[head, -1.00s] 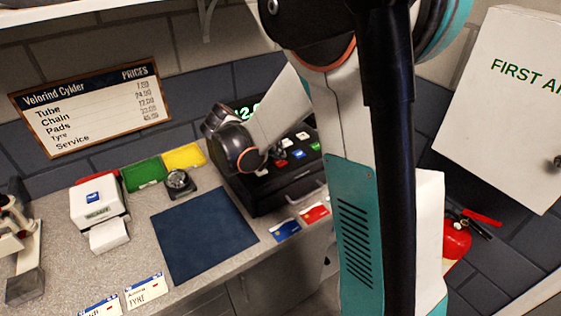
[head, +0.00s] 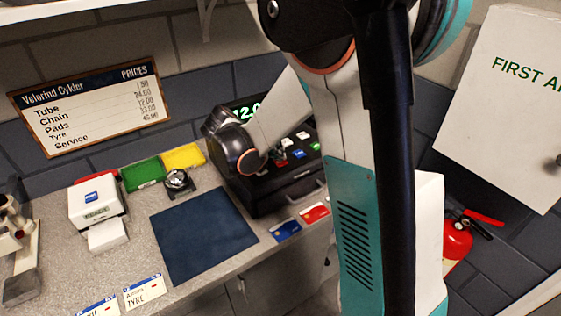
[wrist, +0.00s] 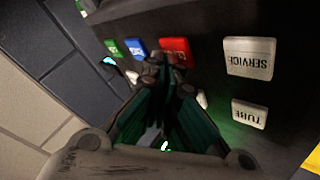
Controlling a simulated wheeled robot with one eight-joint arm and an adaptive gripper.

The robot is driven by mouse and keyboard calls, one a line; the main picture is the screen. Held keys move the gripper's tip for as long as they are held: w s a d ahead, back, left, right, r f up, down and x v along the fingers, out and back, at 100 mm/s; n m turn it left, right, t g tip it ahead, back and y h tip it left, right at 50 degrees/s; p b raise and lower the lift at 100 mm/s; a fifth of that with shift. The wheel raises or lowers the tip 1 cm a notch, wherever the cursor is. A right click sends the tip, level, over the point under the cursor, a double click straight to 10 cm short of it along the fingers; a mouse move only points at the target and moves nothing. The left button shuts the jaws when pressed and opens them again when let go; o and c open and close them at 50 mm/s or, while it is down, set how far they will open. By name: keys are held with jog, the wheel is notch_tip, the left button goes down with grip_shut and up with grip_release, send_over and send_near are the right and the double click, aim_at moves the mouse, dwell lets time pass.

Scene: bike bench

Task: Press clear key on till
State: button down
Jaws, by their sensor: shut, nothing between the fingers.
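The black till (head: 262,202) stands on the counter, partly hidden behind my arm in the head view. Its sloped top carries a red key, a blue key (head: 298,154), a green key (head: 316,146) and white keys. In the wrist view are the red key (wrist: 176,51), blue key (wrist: 136,48), green key (wrist: 113,48), SERVICE key (wrist: 249,57) and TUBE key (wrist: 249,114). I can read no clear label on the coloured keys. My gripper (wrist: 166,78) is shut and empty, its tips just below the red key in the picture; contact cannot be told.
The till's lit green display (head: 246,110) is partly hidden by my wrist. A dark blue mat (head: 203,235), two cards (head: 286,231), a white printer (head: 97,207), and green and yellow trays (head: 183,156) share the counter. A first aid cabinet (head: 500,110) hangs at right.

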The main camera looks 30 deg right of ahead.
jog(key=shift+f, duration=0.15)
dwell(0.3)
jog(key=shift+r, duration=0.6)
notch_tip(320, 180, up, 6)
jog(key=p, duration=0.4)
dwell(0.8)
